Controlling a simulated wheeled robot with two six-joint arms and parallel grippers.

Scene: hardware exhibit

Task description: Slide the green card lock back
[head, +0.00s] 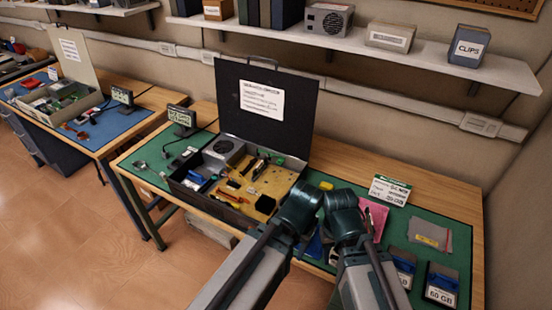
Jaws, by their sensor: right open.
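The open grey case (228,213) stands on the green-matted bench with its black lid raised. Inside lies a tan board (262,184) with several small coloured parts; the green card lock is too small to pick out among them. My two arms come up from the bottom, just right of the case's front right corner. My right gripper (335,256) shows small and dark between the forearms, low over the mat and outside the case, partly hidden; its jaws look empty. My left gripper is hidden behind my left arm.
Right of my arms are a pink sheet (374,217), a label card (390,189), a grey packet (430,235) and drives (440,284). A small sign (182,117) stands at the back left. A second bench (129,130) is at left. A shelf (365,42) hangs above.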

